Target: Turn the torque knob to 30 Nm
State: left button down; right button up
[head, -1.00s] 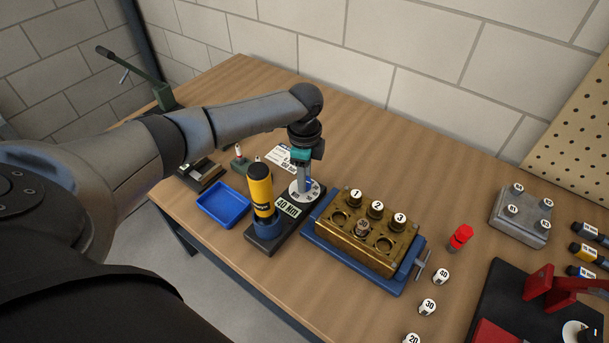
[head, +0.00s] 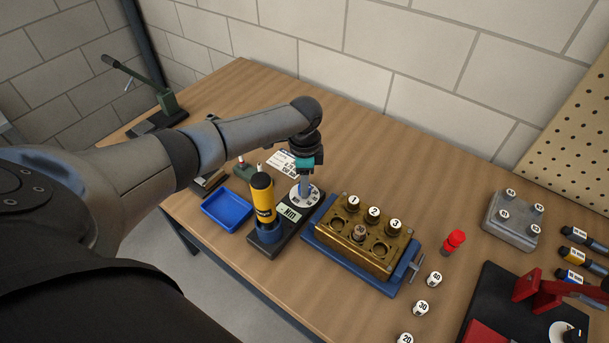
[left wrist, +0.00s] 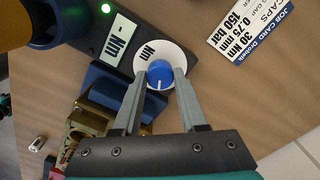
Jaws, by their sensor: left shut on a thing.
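The blue torque knob (left wrist: 159,74) sits on a white dial plate (left wrist: 147,55) at the end of a dark base; the plate also shows in the head view (head: 312,199). My left gripper (left wrist: 161,79) is shut on the knob from above, a finger on each side; in the head view it (head: 304,188) points straight down. A white line on the knob points toward my gripper's body. The dial's numbers are not readable; "Nm" shows on it. The display (left wrist: 117,47) reads "- Nm", with a green light beside it. My right gripper is not in view.
A yellow-and-black tool (head: 263,198) stands upright on the same base, close to my left gripper. The job card (left wrist: 248,28) reads 30 Nm, 0.75 mm, 150 bar. A brass block (head: 362,249) in a blue vise is to the right, a blue tray (head: 228,210) to the left.

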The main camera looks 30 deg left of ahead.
pick_arm(q)
jog(key=n+p, duration=0.2)
jog(key=n, duration=0.1)
jog(key=shift+r, duration=0.1)
jog(key=shift+n+p, duration=0.65)
jog(key=shift+n, duration=0.05)
jog(key=shift+c, duration=2.2)
grip_release()
notch_tip(320, 180, up, 15)
jog(key=p, duration=0.2)
